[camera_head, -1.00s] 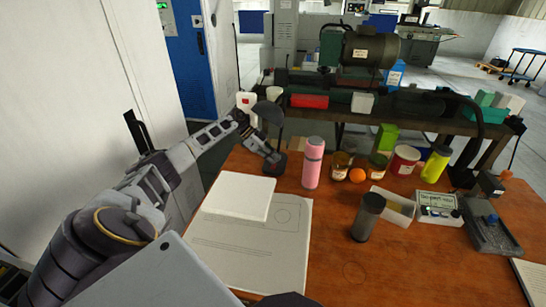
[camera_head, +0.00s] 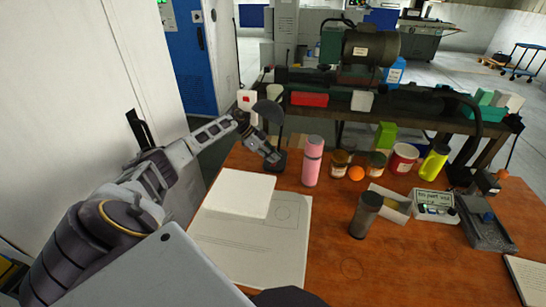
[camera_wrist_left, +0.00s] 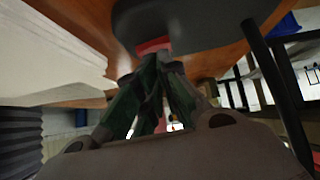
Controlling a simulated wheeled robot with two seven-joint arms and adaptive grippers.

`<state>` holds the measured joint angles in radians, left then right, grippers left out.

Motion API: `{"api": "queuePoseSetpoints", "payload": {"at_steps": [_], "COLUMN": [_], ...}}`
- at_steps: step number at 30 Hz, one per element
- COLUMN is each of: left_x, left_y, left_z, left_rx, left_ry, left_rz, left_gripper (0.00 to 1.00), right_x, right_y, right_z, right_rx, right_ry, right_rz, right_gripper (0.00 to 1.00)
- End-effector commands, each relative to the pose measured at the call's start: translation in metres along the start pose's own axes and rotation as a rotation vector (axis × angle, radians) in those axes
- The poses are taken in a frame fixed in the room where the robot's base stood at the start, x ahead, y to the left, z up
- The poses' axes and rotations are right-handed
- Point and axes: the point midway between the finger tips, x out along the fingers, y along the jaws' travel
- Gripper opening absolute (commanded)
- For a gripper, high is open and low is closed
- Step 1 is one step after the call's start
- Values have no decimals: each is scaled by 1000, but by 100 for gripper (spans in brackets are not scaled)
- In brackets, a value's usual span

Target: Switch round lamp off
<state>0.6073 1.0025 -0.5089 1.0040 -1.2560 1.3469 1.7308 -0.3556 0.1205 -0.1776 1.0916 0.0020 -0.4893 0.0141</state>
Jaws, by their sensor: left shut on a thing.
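The round lamp (camera_head: 270,113) stands at the far left of the wooden table, with a dark disc-shaped head on a thin stem and a dark base. My left gripper (camera_head: 272,158) is low at the front of that base. In the left wrist view the dark lamp base (camera_wrist_left: 205,22) fills the top, with a small red part (camera_wrist_left: 153,46) at its near edge. The left fingers (camera_wrist_left: 150,75) are closed together, with their tips at this red part. The fingers partly hide the red part. I cannot tell whether the lamp is lit. My right gripper is not in view.
A white slab (camera_head: 240,193) and paper sheet (camera_head: 250,245) lie under and beside my left arm. A pink bottle (camera_head: 312,162) stands right of the lamp, with jars and an orange (camera_head: 356,173) beyond. A dark cylinder (camera_head: 365,216) stands mid-table. The front middle is clear.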

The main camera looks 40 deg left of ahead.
Motion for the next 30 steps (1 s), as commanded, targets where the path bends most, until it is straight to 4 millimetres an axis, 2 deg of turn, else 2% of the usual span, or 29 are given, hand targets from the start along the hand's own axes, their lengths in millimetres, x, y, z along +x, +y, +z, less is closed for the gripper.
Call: {"api": "queuePoseSetpoints", "payload": {"at_steps": [1,3,11,30], "left_x": [9,9,-6,-99], "left_y": [7,7,6,1], "left_z": [10,10,10,0], "left_rx": [-9,-9,-10,0], "left_ry": [-16,-16,-17,-3], "left_rz": [23,22,19,0], "left_gripper": [0,0,0,0], "right_x": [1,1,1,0], "right_y": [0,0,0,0], "right_z": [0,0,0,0], "right_rx": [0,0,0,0], "right_ry": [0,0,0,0], "right_rz": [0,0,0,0], "right_gripper": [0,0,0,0]}}
